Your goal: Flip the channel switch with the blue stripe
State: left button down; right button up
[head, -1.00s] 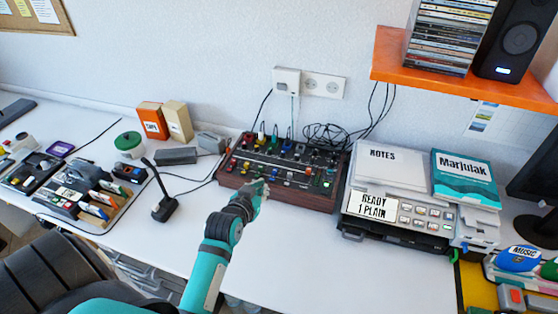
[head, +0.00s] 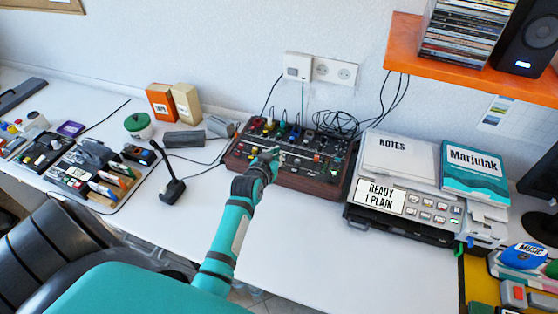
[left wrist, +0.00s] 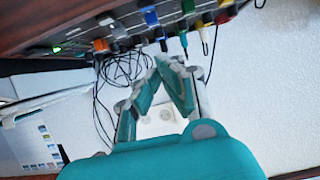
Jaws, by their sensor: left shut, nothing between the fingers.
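The dark red mixer (head: 310,185) sits on the white table below the wall sockets, with rows of small coloured knobs and switches on its panel. My left gripper (head: 270,156) is shut and empty, over the front middle part of the panel; contact cannot be told. In the left wrist view, its fingertips (left wrist: 168,64) meet close to the mixer's edge (left wrist: 50,24). A blue part (left wrist: 151,17) shows just above the fingertips, among orange, green and red ones. The switch with the blue stripe cannot be made out for sure. My right gripper is not in view.
A grey machine (head: 412,208) reading "READY 1 PLAIN" stands close right of the mixer. A black microphone (head: 172,190) stands to the left. Black cables (head: 335,123) lie behind the mixer. An orange shelf (head: 470,65) hangs at upper right. The table front is clear.

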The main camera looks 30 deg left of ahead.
pick_arm(q)
jog(key=x, duration=0.3)
jog(key=shift+w+f, duration=0.15)
jog(key=shift+f, duration=0.05)
jog(key=f, duration=0.2)
jog(key=shift+s+d+f, duration=0.1)
jog(key=shift+s+f, duration=0.4)
jog(key=shift+f, duration=0.3)
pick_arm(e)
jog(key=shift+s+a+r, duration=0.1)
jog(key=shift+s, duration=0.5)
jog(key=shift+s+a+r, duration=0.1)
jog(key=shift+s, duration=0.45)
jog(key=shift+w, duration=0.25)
pick_arm(q)
jog(key=shift+s+d+f, duration=0.15)
jog(key=shift+s+f, duration=0.15)
jog(key=shift+f, duration=0.3)
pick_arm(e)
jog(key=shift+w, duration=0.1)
